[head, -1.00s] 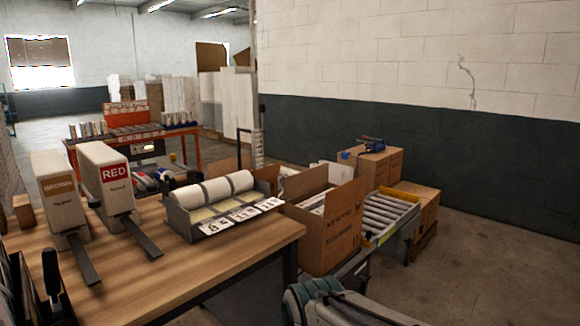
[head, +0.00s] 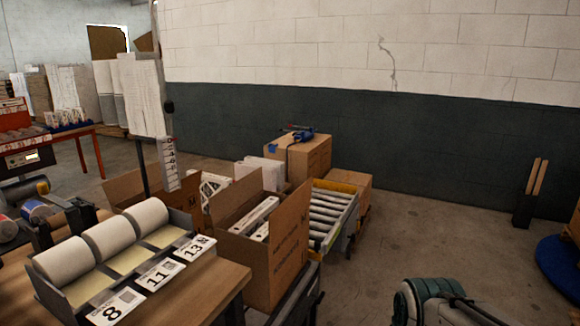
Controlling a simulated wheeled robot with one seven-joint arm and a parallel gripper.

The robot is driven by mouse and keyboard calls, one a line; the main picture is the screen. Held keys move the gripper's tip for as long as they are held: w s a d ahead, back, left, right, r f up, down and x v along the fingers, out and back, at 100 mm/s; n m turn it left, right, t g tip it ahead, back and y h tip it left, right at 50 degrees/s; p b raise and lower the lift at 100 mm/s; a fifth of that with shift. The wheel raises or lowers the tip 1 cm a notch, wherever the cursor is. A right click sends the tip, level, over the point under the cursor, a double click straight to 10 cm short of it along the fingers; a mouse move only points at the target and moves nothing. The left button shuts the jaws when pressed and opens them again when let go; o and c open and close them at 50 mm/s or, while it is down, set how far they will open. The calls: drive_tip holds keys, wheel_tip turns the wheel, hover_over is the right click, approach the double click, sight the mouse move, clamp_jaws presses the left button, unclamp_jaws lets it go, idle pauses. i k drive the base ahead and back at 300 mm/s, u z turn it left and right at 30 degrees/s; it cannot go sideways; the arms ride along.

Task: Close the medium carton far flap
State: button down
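An open brown carton (head: 280,258) stands just beyond the table's right end, with white boxed filters (head: 262,217) inside. Its near right flap stands upright, and another flap (head: 236,200) stands up on its far left side. A second open brown carton (head: 137,190) is behind and to the left, partly hidden by the label rolls. I cannot tell from sizes alone which one is the medium carton. Part of my arm (head: 432,300) shows at the bottom right, well short of the cartons. My gripper's fingers are not in view.
A roller conveyor (head: 328,212) runs behind the open carton, with closed cartons (head: 303,155) beside it, one carrying a blue tool (head: 301,134). A wooden table (head: 205,296) with label rolls (head: 108,238) is at the left. Floor is clear at the right, before a blue round base (head: 562,265).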

sight(227, 201)
drive_tip(key=z, duration=0.1)
drive_tip(key=i, duration=0.8)
drive_tip(key=u, duration=0.75)
drive_tip(key=i, duration=0.55)
drive_tip(key=u, duration=0.45)
